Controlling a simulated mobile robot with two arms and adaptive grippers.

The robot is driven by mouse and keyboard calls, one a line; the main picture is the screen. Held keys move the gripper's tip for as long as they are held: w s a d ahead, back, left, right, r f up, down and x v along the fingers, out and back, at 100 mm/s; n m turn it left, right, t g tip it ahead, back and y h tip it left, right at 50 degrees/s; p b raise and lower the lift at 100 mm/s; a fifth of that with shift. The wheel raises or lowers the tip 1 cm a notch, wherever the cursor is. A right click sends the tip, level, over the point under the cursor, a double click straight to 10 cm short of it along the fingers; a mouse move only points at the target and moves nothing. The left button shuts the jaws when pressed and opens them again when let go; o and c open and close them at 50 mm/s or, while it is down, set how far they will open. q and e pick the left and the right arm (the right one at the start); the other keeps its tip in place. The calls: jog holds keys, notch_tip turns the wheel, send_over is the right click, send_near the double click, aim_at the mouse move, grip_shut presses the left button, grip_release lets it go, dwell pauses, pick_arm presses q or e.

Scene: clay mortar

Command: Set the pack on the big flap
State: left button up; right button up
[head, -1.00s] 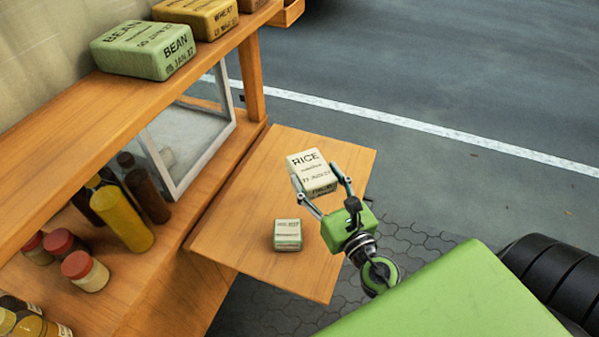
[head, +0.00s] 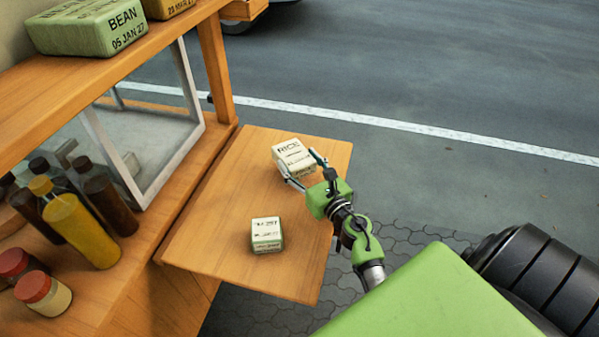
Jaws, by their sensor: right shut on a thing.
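A cream pack marked RICE (head: 289,154) is at the far part of the big wooden flap (head: 215,205), which sticks out from the stall's side. My right gripper (head: 303,170) is shut on this pack, with a finger on either side of it. The pack looks to be on or just above the flap; I cannot tell whether it touches. A smaller pale green and white pack (head: 266,234) sits on the near part of the flap, apart from the gripper. My left gripper is not in view.
A green BEAN pack (head: 88,27) stands on the upper shelf (head: 120,65). A framed glass case (head: 150,140), several bottles (head: 82,230) and red-lidded jars (head: 43,297) stand on the lower counter left of the flap. The flap's middle is bare.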

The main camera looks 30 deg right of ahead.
aim_at(304, 176)
jog(key=shift+a+f, duration=0.1)
jog(key=shift+f, duration=0.8)
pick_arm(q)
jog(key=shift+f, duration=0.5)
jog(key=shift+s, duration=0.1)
pick_arm(e)
jog(key=shift+f+b, duration=0.6)
jog(key=shift+b, duration=0.15)
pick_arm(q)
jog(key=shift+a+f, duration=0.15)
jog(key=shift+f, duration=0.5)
pick_arm(e)
jog(key=o, duration=1.2)
